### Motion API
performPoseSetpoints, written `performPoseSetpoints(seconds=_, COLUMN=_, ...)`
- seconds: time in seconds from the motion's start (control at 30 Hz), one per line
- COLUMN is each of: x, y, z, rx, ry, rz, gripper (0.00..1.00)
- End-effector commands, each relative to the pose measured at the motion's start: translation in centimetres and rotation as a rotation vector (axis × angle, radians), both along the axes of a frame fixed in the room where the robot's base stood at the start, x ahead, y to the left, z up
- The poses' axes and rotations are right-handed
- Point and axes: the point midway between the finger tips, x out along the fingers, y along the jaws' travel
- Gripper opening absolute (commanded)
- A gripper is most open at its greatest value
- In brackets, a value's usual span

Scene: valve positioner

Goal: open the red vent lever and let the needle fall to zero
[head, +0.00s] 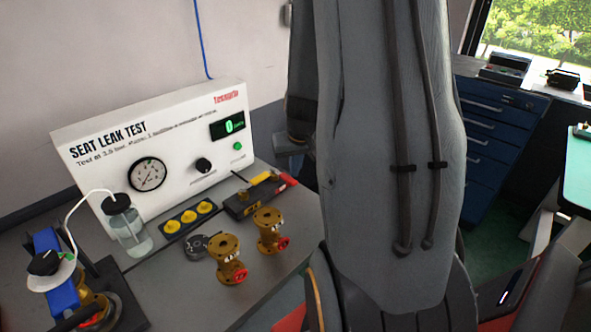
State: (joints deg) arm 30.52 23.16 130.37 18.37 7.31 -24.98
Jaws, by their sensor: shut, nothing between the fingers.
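The white seat leak test panel (75,175) stands at the back of the bench. Its round gauge (148,174) faces me, but the needle is too small to read. The green digital display (229,125) seems to show 0. A black block with a yellow label (252,199) lies before the panel, with a red part (287,179) at its right end. This may be the vent lever; its position is unclear. Another red piece (95,319) shows at the lower left by a clamped brass valve. My gripper's fingers do not show; my large grey arm fills the middle.
A clear jar with a white tube (127,226) and a strip of yellow knobs (190,218) stand before the panel. A blue drawer cabinet (494,135) is at right.

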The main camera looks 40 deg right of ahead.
Motion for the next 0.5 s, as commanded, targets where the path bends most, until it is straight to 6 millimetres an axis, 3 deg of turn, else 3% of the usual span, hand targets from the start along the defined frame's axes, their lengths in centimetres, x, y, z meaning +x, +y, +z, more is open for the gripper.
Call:
performPoseSetpoints(seconds=0.07, x=-0.2, y=0.0, z=-0.6, rx=0.011, ry=0.012, rz=0.004, gripper=0.00)
performPoseSetpoints(seconds=0.27, x=0.4, y=-3.4, z=-0.6, rx=0.004, ry=0.002, rz=0.003, gripper=0.00)
performPoseSetpoints(seconds=0.5, x=0.3, y=-1.9, z=4.7, rx=-0.001, ry=-0.004, rz=0.011, gripper=0.00)
